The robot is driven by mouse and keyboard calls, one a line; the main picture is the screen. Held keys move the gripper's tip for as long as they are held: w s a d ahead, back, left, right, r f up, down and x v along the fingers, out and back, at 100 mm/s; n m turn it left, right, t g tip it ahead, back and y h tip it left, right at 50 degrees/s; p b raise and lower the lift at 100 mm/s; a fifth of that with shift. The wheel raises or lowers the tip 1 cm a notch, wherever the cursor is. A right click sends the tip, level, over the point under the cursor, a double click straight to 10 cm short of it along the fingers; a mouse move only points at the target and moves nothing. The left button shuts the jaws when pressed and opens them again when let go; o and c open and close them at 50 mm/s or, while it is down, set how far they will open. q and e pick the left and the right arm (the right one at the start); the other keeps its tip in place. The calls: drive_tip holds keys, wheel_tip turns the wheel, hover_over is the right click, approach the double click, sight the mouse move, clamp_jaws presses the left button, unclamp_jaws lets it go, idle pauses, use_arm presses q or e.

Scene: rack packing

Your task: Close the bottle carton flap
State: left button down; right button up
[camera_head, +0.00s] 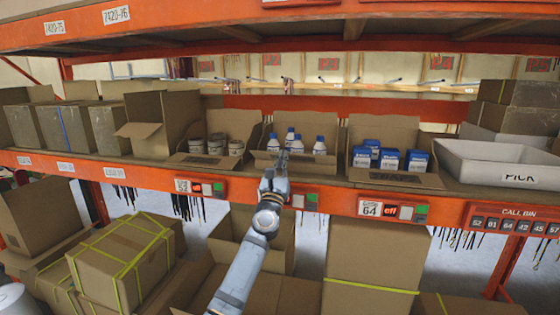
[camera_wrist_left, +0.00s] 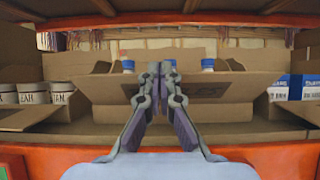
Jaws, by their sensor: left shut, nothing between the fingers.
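The bottle carton (camera_head: 301,130) stands open on the shelf, with several white bottles with blue caps (camera_head: 320,146) inside. Its front flap (camera_head: 314,163) is at the shelf's front side. In the left wrist view the flap (camera_wrist_left: 217,97) spans the carton's front and hides the bottles (camera_wrist_left: 208,65) up to their caps. My left gripper (camera_head: 283,156) is shut and empty, at the middle of the flap. In the left wrist view its fingertips (camera_wrist_left: 160,68) overlap the flap's upper edge; contact cannot be told. My right gripper is out of view.
A carton of white tubs (camera_head: 215,146) stands to the left and one of blue boxes (camera_head: 390,159) to the right. A white bin (camera_head: 497,163) is farther right. The orange shelf edge (camera_head: 340,199) runs below; an upper shelf (camera_head: 230,32) hangs above.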

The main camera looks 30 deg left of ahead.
use_arm(q)
drive_tip(key=r, duration=0.1)
drive_tip(key=w+r, duration=0.2)
drive_tip(key=shift+a, duration=0.25)
idle(0.4)
idle(0.8)
